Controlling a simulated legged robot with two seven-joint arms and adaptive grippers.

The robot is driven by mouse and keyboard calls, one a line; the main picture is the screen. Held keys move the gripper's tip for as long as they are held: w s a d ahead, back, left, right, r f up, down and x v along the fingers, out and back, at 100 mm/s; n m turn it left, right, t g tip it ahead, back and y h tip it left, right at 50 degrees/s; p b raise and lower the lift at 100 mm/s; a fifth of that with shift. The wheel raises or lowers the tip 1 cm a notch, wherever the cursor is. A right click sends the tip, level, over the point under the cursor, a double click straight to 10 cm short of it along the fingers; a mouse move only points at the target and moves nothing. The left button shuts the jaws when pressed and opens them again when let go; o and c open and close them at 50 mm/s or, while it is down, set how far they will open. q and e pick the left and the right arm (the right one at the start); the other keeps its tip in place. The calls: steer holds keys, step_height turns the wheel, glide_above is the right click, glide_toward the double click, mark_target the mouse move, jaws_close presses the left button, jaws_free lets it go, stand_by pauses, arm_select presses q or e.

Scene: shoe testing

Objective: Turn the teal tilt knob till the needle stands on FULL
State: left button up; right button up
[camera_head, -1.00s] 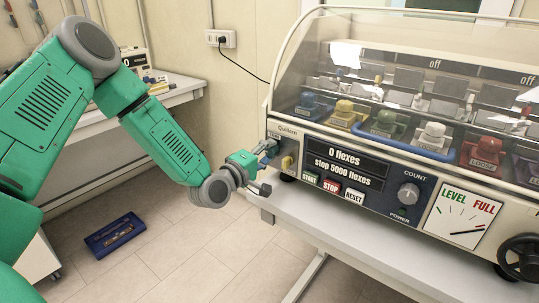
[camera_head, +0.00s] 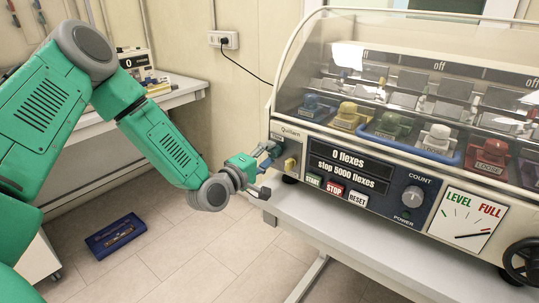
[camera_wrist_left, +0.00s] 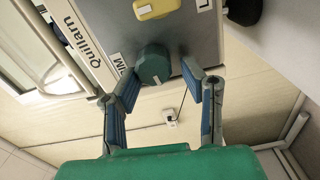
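The round teal tilt knob (camera_wrist_left: 153,65) is on the grey end panel of the flex machine, seen in the left wrist view. My left gripper (camera_wrist_left: 160,72) is open, with one blue-grey finger on each side of the knob. A gap shows at the right finger; the left fingertip is very near the knob, and contact is unclear. In the head view my left gripper (camera_head: 268,170) is at the machine's left front corner, and the knob is hard to make out there. The white gauge (camera_head: 467,220) reads LEVEL and FULL; its dark needle lies nearly flat, low on the dial. My right gripper is not in view.
A yellow switch (camera_head: 290,164) is beside the knob; it also shows in the wrist view (camera_wrist_left: 156,8). START, STOP and RESET buttons (camera_head: 335,188), a COUNT dial (camera_head: 412,196) and a black handwheel (camera_head: 523,262) line the front.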

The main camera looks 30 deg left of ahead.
arm_select(q)
steer(key=s, duration=1.1)
steer(key=shift+s+a, duration=0.15)
steer(key=shift+a, duration=0.3)
steer(key=s+d+f+m+g+h+b, duration=0.1)
steer(key=s+d+f+m+g, duration=0.25)
steer(key=f, duration=0.55)
steer(key=s+d+f+m+g+h+b, duration=0.1)
steer(key=s+d+f+m+g, duration=0.3)
steer(key=f, duration=0.4)
steer(key=s+d+f+m+g+y+b, duration=0.1)
steer(key=s+f+m+g, duration=0.3)
steer(key=s+f, duration=0.3)
steer(key=s+d+f+m+g+y+b, duration=0.1)
steer(key=s+f+m+g, duration=0.4)
steer(key=s, duration=0.8)
step_height(320, 180, down, 2)
steer(key=shift+d+f+g+y+b, duration=0.1)
steer(key=shift+d+g+y+b, duration=0.2)
steer(key=shift+d+g+y, duration=0.25)
